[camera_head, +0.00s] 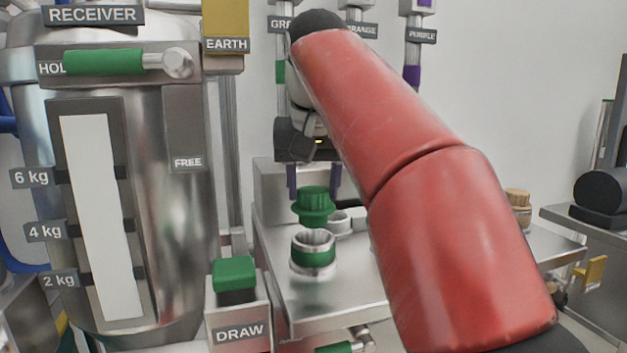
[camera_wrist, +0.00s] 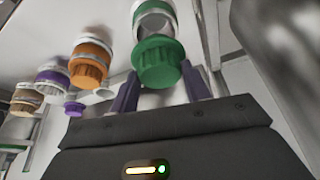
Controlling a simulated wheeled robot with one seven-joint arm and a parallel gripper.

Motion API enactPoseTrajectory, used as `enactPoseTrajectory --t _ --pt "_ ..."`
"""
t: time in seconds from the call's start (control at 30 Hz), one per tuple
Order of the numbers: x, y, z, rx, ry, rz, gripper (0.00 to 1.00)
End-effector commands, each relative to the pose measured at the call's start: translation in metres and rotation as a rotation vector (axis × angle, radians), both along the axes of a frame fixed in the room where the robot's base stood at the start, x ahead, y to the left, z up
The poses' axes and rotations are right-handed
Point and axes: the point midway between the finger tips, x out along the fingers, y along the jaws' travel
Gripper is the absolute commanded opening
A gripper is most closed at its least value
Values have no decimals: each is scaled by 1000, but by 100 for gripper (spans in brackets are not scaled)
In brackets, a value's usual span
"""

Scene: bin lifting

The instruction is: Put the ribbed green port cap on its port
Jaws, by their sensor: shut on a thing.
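The ribbed green cap (camera_head: 313,206) is between the two purple fingers of my gripper (camera_head: 314,192), which is shut on it. It also shows in the wrist view (camera_wrist: 158,64) between the fingertips. The port with the green band (camera_head: 313,254) stands open on the steel bench, its ribbed mouth facing up. The cap appears a little above this port, with a small gap in the head view. In the wrist view the green-banded port (camera_wrist: 153,12) appears just beyond the cap, partly cut off. Exact alignment is hard to tell.
In the wrist view, an orange cap (camera_wrist: 90,64), a purple-banded port with a cap (camera_wrist: 52,85) and a tan cap (camera_wrist: 27,98) stand in a row. My red arm hides much of the bench. A green-topped DRAW box (camera_head: 235,285) and the steel receiver (camera_head: 180,220) stand left.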

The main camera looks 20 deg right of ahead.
Motion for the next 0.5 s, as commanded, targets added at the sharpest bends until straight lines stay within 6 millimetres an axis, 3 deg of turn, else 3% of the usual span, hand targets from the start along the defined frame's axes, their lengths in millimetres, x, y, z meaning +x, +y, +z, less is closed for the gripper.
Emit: enactPoseTrajectory --t 0.5 --pt "0 0 -7 0 -1 0 16"
